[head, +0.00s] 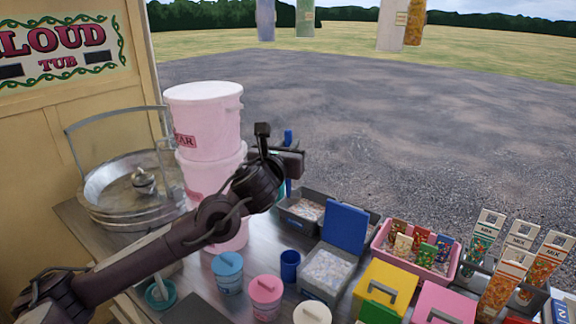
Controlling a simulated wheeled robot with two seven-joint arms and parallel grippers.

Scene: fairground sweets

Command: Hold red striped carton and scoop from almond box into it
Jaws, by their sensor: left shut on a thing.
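My left arm reaches in from the lower left, and my left gripper (286,160) is above the counter, right of the pink tubs. It is shut on a slim blue thing (288,136) that shows above and below the jaws; it may be a scoop handle, but its working end is not clear. A clear box (313,292) with a raised blue lid (346,227) holds pale pieces. A grey bin (328,231) behind it also holds pale pieces. I cannot tell which holds almonds. I cannot make out a red striped carton. My right gripper is not in view.
Stacked pink tubs (205,120) and a metal pan (100,200) stand at left. Lidded tubs (228,280) and a blue cup (290,266) line the front. A pink tray (415,266) of packets and tall MIX cartons (503,285) crowd the right.

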